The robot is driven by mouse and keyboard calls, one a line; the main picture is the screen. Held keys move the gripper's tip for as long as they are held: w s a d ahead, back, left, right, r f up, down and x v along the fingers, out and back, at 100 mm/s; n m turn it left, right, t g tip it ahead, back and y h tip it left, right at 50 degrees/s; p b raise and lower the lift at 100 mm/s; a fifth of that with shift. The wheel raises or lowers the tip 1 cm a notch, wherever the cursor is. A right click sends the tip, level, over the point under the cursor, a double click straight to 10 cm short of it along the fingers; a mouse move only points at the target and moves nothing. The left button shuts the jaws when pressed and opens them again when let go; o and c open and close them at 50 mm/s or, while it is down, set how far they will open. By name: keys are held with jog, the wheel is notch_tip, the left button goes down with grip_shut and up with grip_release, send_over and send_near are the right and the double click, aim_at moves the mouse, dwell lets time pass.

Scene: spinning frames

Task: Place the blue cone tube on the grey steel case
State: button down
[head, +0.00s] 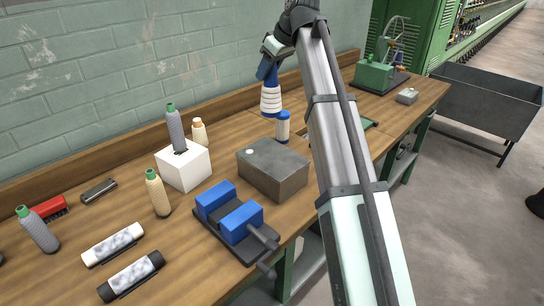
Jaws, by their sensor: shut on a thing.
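The blue cone tube (271,100), blue with white bands and wider towards its lower end, hangs upright under my gripper (269,78) in the head view. My gripper is shut on its narrow top; the fingertips are small and hard to make out. The tube is behind the grey steel case (273,172) in the picture. I cannot tell whether its lower end touches the bench. The case is a dark grey block on the bench with a flat top, clear except for a small pale round spot.
A blue-topped pale spool (283,127) stands between the tube and the case. A blue vise (232,214) is in front of the case. A white box (183,166) with a grey bobbin stands left. My forearm crosses the bench on the right.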

jog(key=s+f+n, duration=0.1)
jog(key=s+f, duration=0.4)
jog(key=f, duration=0.7)
jog(key=shift+d+f, duration=0.15)
jog(key=shift+f, duration=0.05)
jog(key=shift+s, duration=0.1)
jog(key=c, duration=0.6)
grip_release()
jog(key=shift+f, duration=0.15)
jog(key=shift+c, duration=0.2)
jog(key=v, duration=1.2)
jog(key=shift+w+d+r, duration=0.15)
jog(key=shift+w+r, duration=0.05)
jog(key=shift+w, duration=0.05)
